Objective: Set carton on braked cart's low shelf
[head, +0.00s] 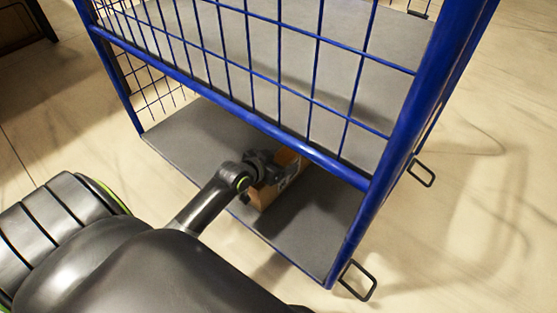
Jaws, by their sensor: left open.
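The cart has a blue frame with wire mesh sides and a grey low shelf (315,225) near the floor. A small brown carton (285,182) is at the low shelf, near its front edge and under the blue crossbar. My left gripper (266,178) is open at the carton's left side, very close to it. The gripper and wrist hide part of the carton. I cannot tell if the fingers touch it. My right gripper is not in view.
A blue crossbar (225,98) and mesh run above the low shelf, with a grey upper shelf (270,50) behind. Black loops (358,281) stick out near the cart's lower right. The low shelf is bare on both sides of the carton. Pale floor surrounds the cart.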

